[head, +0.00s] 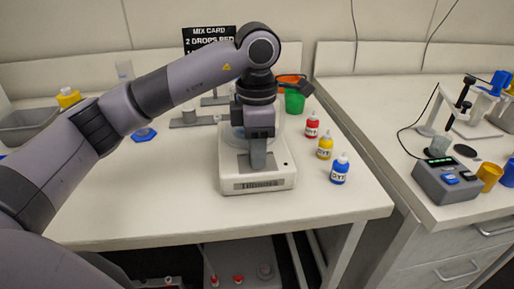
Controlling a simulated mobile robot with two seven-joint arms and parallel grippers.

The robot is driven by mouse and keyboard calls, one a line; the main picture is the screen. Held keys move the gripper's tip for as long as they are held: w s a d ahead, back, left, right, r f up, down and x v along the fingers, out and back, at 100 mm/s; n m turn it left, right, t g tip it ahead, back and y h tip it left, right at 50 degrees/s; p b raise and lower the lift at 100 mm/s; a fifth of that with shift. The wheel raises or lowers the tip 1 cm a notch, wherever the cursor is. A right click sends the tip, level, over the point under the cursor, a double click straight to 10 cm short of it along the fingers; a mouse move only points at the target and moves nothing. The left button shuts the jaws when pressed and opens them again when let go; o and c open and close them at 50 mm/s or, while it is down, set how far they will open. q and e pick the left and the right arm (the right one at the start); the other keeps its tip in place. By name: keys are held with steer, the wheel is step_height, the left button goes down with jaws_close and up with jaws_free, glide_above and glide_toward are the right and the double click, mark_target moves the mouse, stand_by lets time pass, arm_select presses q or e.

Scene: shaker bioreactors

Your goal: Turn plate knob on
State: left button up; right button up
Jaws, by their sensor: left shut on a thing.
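The white stirring plate (228,183) stands near the front edge of the left bench, with a label strip on its front face. A clear glass vessel (232,137) stands on it, partly behind my gripper. My left gripper (258,166) points down at the front of the plate, its fingers shut and touching or very close to it. The fingers hide what is between them, and no knob shows clearly apart from them. A small dark spot shows at the plate's right front. My right gripper is not in view.
Red (312,125), yellow (325,147) and blue (339,169) bottles stand right of the plate. A green cup (294,101) and a mix card (208,37) are behind. A grey control box (447,181) sits on the right bench. The bench's left front is clear.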

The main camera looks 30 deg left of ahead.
arm_select(q)
steer(key=m, duration=0.2)
steer(key=shift+m+b, duration=0.3)
steer(key=m+b, duration=0.1)
steer(key=m, duration=0.4)
steer(key=shift+m, duration=0.3)
steer(key=m, duration=0.9)
steer(key=shift+b, duration=0.35)
steer(key=shift+m, duration=0.3)
steer(key=o, duration=1.1)
steer(key=shift+c, duration=0.2)
steer(key=shift+r, duration=0.15)
